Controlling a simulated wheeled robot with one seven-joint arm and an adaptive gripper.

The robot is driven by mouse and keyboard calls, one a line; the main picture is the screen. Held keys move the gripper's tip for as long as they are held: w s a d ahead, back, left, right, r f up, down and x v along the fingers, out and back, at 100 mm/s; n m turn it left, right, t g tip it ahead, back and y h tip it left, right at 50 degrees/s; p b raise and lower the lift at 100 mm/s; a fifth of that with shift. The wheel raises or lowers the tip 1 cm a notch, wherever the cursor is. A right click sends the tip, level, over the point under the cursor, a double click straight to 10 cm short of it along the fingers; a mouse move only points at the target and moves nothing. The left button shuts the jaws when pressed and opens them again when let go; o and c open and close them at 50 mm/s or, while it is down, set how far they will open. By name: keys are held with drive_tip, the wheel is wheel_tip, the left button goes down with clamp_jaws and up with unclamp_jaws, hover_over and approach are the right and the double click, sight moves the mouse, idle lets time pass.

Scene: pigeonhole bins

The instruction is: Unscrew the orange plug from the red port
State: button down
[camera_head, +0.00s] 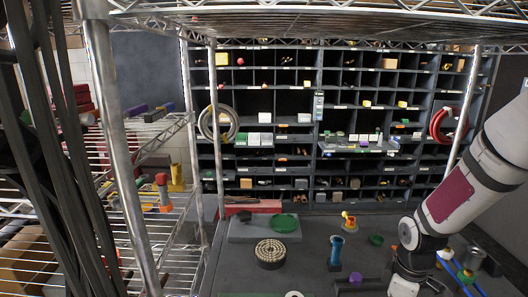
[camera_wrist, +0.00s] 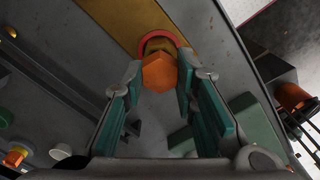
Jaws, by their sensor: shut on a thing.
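The orange plug (camera_wrist: 159,73) is a hex-headed piece in the upper middle of the wrist view. It sits in front of the red port (camera_wrist: 158,36), a red ring on a brass-coloured strip (camera_wrist: 115,18). My gripper (camera_wrist: 160,82) has its teal-padded fingers on either side of the plug and is shut on it. The plug lines up with the ring; how deep it sits cannot be told. In the head view my arm reaches down at the lower right, and the plug and port cannot be made out there.
An orange hex piece (camera_wrist: 14,157) and a white knob (camera_wrist: 60,152) lie at lower left in the wrist view. An orange cylinder (camera_wrist: 291,97) stands at right.

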drive_tip(key=shift+r+p, duration=0.45)
drive_tip(key=shift+r, duration=0.25)
drive_tip(key=shift+s+r+p, duration=0.1)
drive_tip(key=shift+r+p, duration=1)
drive_tip(key=shift+r, duration=0.8)
